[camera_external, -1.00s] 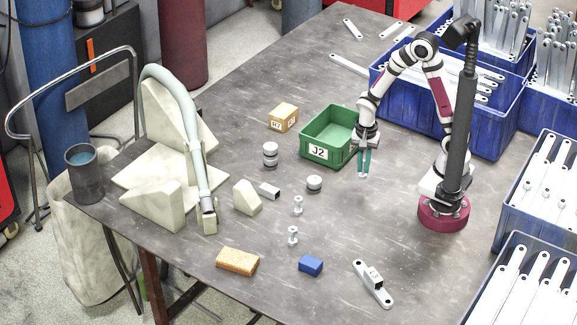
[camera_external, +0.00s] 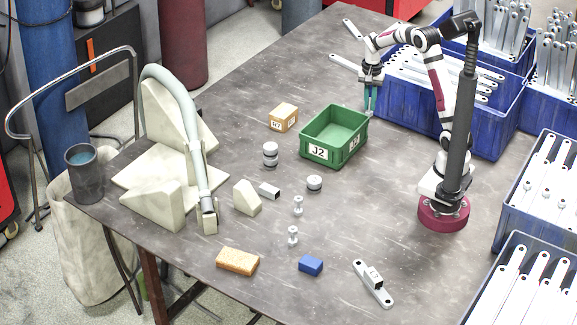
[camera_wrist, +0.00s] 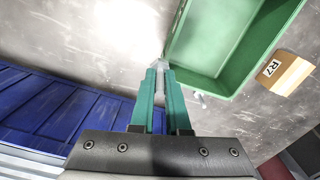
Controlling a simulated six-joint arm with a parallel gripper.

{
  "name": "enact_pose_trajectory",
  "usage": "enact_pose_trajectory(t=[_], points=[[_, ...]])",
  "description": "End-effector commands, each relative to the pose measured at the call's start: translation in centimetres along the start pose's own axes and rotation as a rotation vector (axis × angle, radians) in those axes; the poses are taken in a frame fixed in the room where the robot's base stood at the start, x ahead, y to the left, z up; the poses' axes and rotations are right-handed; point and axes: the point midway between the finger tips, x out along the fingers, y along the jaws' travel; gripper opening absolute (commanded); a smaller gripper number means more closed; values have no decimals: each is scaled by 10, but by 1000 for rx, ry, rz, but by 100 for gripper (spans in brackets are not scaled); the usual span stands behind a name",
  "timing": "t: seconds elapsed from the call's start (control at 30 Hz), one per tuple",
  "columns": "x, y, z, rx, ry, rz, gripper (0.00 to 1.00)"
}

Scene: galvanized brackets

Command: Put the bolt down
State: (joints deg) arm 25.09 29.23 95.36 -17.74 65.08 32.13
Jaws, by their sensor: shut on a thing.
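My gripper (camera_external: 370,103) hangs pointing down at the far right corner of the green J2 bin (camera_external: 318,152), on the side toward the blue crates. In the wrist view its teal fingers (camera_wrist: 160,68) are closed together on a slim grey piece, the bolt (camera_wrist: 159,78), mostly hidden between them. In the external view the fingers cover the bolt. The bin's empty green interior shows beside the fingertips in the wrist view (camera_wrist: 215,45). Two other bolts stand on the table, one (camera_external: 298,205) behind the other (camera_external: 293,236).
A small silver piece (camera_wrist: 200,99) lies near the bin's wall, too small to identify. The R7 box (camera_external: 284,117) stands left of the bin. A blue crate (camera_external: 500,125) of metal strips is to the right. The table in front of the bin's right side is clear.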

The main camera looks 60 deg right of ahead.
Motion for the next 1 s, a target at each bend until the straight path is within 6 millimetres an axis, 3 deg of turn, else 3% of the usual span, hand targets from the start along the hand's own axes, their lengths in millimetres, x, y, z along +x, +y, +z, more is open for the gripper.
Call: enact_pose_trajectory(t=[0.1,0.3,0.47,0.73,1.0], points=[[9,-15,-1,-1,-2,1,0],[46,-68,32,-5,-1,1,0],[66,-97,49,0,0,-1,0],[107,-102,53,2,0,0,0],[110,-102,52,2,1,-2,0]])
